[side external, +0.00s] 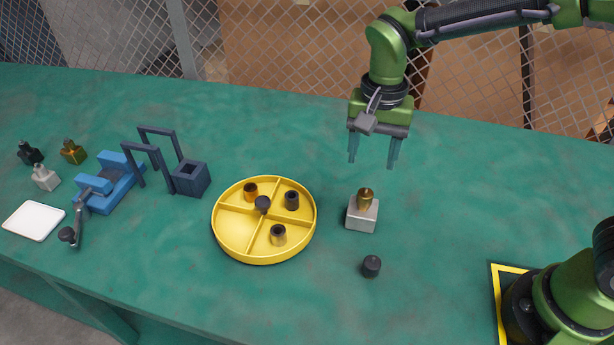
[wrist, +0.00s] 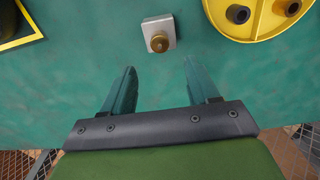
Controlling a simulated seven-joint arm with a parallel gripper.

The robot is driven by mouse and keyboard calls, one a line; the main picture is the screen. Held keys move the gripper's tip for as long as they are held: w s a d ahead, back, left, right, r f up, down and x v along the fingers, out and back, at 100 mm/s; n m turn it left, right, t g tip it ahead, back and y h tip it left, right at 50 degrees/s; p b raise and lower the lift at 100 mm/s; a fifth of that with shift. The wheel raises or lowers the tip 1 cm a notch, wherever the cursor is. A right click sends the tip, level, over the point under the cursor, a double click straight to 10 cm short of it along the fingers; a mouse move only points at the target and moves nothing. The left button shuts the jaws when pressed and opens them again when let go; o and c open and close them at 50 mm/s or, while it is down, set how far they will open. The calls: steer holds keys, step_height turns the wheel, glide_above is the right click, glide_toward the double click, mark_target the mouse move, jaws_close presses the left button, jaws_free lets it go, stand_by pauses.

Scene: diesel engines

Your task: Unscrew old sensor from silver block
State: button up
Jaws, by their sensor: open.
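The silver block (side external: 361,216) stands on the green table, to the right of the yellow tray. The old sensor (side external: 366,197), a brass-coloured piece, sits upright in its top. In the wrist view the silver block (wrist: 169,27) lies ahead of the fingertips, with the brass sensor (wrist: 160,42) facing the camera. My gripper (side external: 374,165) is open and empty, raised above the table and behind the block. In the wrist view its two fingers (wrist: 159,68) are spread wide apart, with only bare table between them.
A round yellow tray (side external: 229,238) with dividers holds several small cylinders. A dark cylinder (side external: 371,266) stands in front of the block. A navy holder (side external: 190,178), a blue vise (side external: 112,183), a white plate (side external: 33,221) and small fittings are at left. A fence runs behind.

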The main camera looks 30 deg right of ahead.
mark_target(366, 192)
steer(key=shift+f, duration=4.95)
jaws_close()
